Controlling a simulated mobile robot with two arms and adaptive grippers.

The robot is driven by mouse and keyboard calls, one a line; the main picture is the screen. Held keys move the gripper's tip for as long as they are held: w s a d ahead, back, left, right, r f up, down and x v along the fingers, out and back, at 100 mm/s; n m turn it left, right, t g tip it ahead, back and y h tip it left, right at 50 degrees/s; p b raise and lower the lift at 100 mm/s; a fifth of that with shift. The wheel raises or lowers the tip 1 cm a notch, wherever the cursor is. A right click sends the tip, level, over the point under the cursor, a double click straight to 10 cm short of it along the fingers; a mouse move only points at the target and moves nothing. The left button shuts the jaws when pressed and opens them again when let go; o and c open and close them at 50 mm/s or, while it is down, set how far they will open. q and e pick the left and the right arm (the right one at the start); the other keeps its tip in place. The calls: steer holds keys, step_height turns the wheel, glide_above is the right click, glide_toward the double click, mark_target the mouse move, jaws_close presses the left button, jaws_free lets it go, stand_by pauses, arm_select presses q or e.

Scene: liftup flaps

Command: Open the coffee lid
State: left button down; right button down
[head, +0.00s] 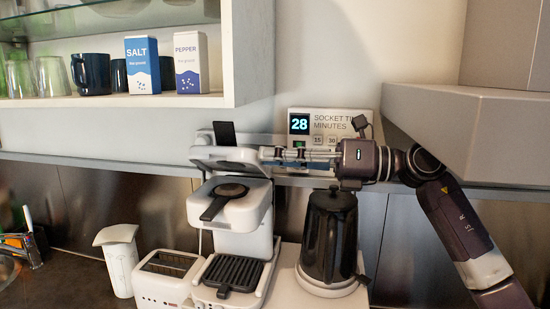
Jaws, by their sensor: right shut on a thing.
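The white coffee machine (232,214) stands on the counter, left of the picture's middle low down. Its white lid (225,156) is raised above the body, with a gap under it and a dark upright piece behind it. A dark portafilter (222,202) sits at the machine's front under the lid. My right gripper (268,155) reaches in from the right and is shut on the lid's right edge. The exact contact of its fingers is hard to make out. My left gripper is not in view.
A black kettle (328,236) stands right of the machine, below my right arm. A socket timer (340,122) is on the wall behind. A shelf with mugs and boxes (142,64) hangs upper left.

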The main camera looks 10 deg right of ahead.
steer(key=shift+w+d+r, duration=0.1)
steer(key=shift+w+r, duration=0.15)
steer(key=shift+r, duration=0.15)
steer(key=shift+m, duration=0.3)
